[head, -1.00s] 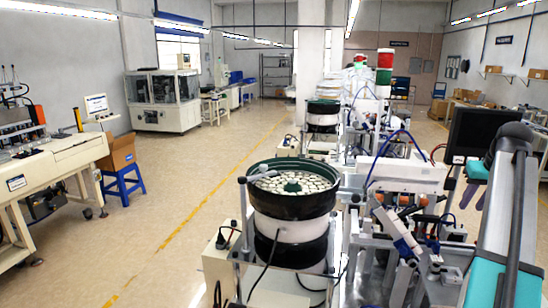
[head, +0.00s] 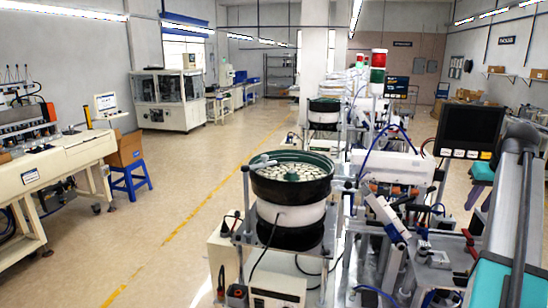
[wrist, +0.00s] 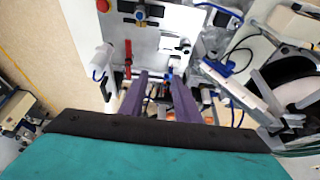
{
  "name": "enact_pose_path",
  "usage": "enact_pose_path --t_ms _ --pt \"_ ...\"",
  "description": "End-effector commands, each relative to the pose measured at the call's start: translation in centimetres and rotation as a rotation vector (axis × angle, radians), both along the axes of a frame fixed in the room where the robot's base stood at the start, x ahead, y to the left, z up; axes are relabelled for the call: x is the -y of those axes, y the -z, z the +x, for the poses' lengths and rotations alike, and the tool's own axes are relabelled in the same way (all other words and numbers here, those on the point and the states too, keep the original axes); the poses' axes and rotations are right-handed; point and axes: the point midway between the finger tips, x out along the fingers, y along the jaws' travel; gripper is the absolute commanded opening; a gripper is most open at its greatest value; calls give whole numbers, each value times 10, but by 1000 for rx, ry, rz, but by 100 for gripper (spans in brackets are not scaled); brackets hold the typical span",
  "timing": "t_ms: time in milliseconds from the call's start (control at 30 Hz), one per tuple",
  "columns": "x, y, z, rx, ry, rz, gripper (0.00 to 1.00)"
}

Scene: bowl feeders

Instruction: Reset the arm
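My gripper (wrist: 160,88) shows in the wrist view as two purple fingers with a gap between them. It is open, and I see nothing held between the fingers. A dark band and a teal part of my wrist fill the bottom of that view. In the head view my arm runs up the right edge, and the purple fingers show small and partly hidden behind the monitor and arm. The fingers point toward a grey machine plate (wrist: 160,42) with fittings. I cannot tell their exact distance from it.
A bowl feeder (head: 290,215) full of pale parts stands in front of me. A black monitor (head: 469,130) stands close beside my arm. Feeder machinery (head: 400,185) fills the right. Open floor (head: 190,205) lies left, with a blue stool (head: 130,180) holding a cardboard box (head: 127,148).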

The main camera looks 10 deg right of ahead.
Motion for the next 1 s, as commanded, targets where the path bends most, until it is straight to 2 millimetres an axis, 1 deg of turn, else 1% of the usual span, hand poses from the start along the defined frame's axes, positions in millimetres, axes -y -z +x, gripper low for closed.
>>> enact_pose_path --t_ms 67,267,467,567,667,767,800,867,1000 --pt "0 0 0 0 0 0 30" --pt "-16 19 12 -8 -13 9 30" --pt "-35 43 26 -19 -29 21 30" --pt "-47 60 35 -27 -38 28 30" --pt "-63 79 44 -36 -47 37 30" --pt "-83 104 54 -50 -62 47 30" --pt "-94 117 59 -56 -69 52 30" --pt "-112 136 65 -68 -80 59 30" --pt "-155 182 79 -95 -108 74 30"
